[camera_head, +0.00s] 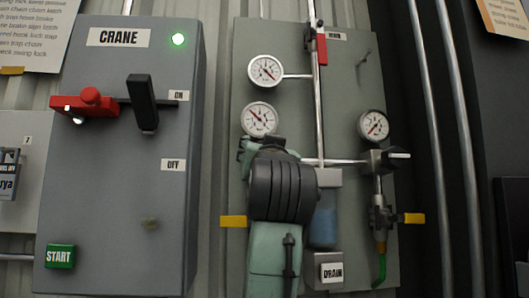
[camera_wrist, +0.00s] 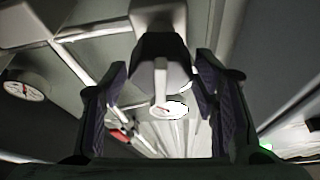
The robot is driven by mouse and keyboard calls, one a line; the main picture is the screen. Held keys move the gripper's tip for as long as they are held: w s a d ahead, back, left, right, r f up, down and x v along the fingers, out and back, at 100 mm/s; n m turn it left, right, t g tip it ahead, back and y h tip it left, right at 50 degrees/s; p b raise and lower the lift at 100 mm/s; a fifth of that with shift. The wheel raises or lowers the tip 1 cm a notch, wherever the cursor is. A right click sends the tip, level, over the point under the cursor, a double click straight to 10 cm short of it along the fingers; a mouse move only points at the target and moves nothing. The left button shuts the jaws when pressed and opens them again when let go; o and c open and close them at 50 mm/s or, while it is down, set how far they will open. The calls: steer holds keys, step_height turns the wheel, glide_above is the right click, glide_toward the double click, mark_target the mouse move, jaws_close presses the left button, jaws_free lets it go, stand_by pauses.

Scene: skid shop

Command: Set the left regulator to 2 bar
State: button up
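The left regulator's dial gauge (camera_head: 259,119) is on the grey panel, just above my gripper (camera_head: 268,146). Its needle points to the upper left, but its figures are too small to read. My wrist and gripper hide most of the left regulator in the head view. In the wrist view a dark knob-like body (camera_wrist: 160,60) lies between the two fingers of my gripper (camera_wrist: 160,85). The fingers are apart, one on each side, with narrow gaps visible. A white dial (camera_wrist: 172,109) shows partly behind the body.
A second gauge (camera_head: 265,71) is above, and a right gauge (camera_head: 373,125) has its own valve fittings (camera_head: 380,160). A red lever (camera_head: 322,50) is on the vertical pipe. The crane box (camera_head: 120,200) stands out at left. A DRAIN block (camera_head: 325,270) is below.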

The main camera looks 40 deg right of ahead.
steer(key=shift+o, duration=0.3)
steer(key=v, duration=1.2)
steer(key=shift+w, duration=0.1)
